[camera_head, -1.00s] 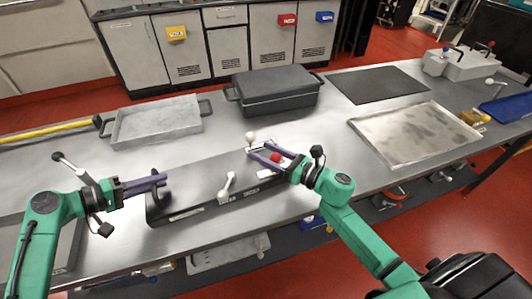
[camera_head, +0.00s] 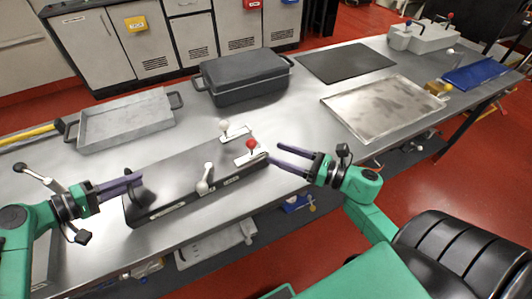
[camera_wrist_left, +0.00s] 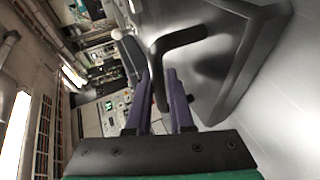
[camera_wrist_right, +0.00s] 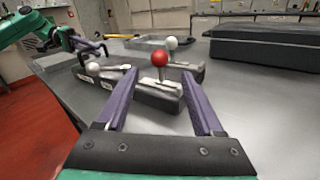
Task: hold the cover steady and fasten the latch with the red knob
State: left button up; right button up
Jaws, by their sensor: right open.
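The long dark grey cover (camera_head: 185,191) lies on the metal bench. Its black handle (camera_wrist_left: 180,38) at the left end stands between the close-set fingers of my left gripper (camera_head: 138,182), which is shut on it. The red knob (camera_head: 251,144) stands on an upright lever on a pale latch block at the cover's right end; it also shows in the right wrist view (camera_wrist_right: 160,58). My right gripper (camera_head: 276,155) is open and empty, just right of the red knob and apart from it. Whether the latch is fastened I cannot tell.
White-knobbed latches stand at the cover's front (camera_head: 205,180) and behind the red knob (camera_head: 224,126). A grey tray (camera_head: 125,124), a lidded dark box (camera_head: 243,80), a black mat (camera_head: 345,62) and a shallow metal tray (camera_head: 382,108) lie farther back. Bare bench lies between them.

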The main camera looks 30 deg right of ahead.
pick_arm(q)
jog(key=o, duration=0.4)
jog(key=shift+s+f, duration=0.15)
jog(key=shift+f, duration=0.3)
pick_arm(e)
jog(key=shift+f, duration=0.1)
pick_arm(q)
jog(key=shift+o, duration=0.2)
jog(key=shift+r, duration=0.1)
jog(key=shift+w+r, duration=0.2)
pick_arm(e)
jog(key=shift+w, duration=0.15)
pick_arm(q)
jog(key=v, duration=1.2)
